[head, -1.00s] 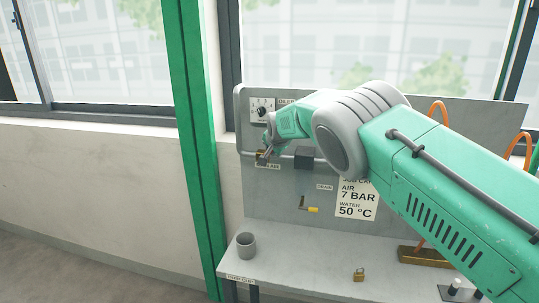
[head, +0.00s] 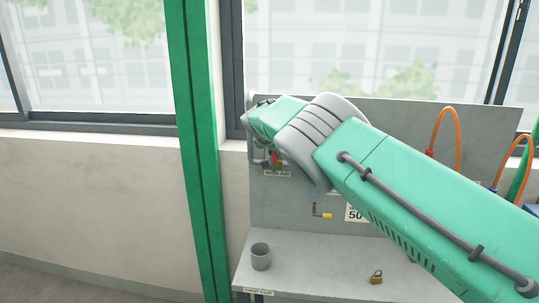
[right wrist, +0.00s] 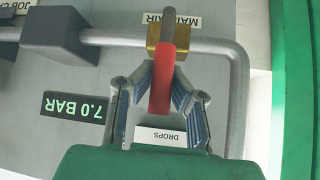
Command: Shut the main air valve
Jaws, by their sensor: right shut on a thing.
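The main air valve has a brass body (right wrist: 155,38) and a red lever (right wrist: 162,80). It sits on a grey pipe (right wrist: 113,37) beside an upside-down "MAIN AIR" label (right wrist: 172,20) in the right wrist view. The lever stands across the pipe in that view. My right gripper (right wrist: 162,85) is shut on the red lever, one finger on each side. In the head view a bit of the red lever (head: 273,158) shows above the label, and my right wrist and forearm hide much of the valve. My left gripper is not in view.
A gauge (right wrist: 75,108) reads 7.0 BAR. A dark grey block (right wrist: 60,33) sits on the pipe. On the panel is a yellow-handled lever (head: 322,213). A grey cup (head: 261,256) and a brass padlock (head: 376,277) stand on the shelf (head: 320,260).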

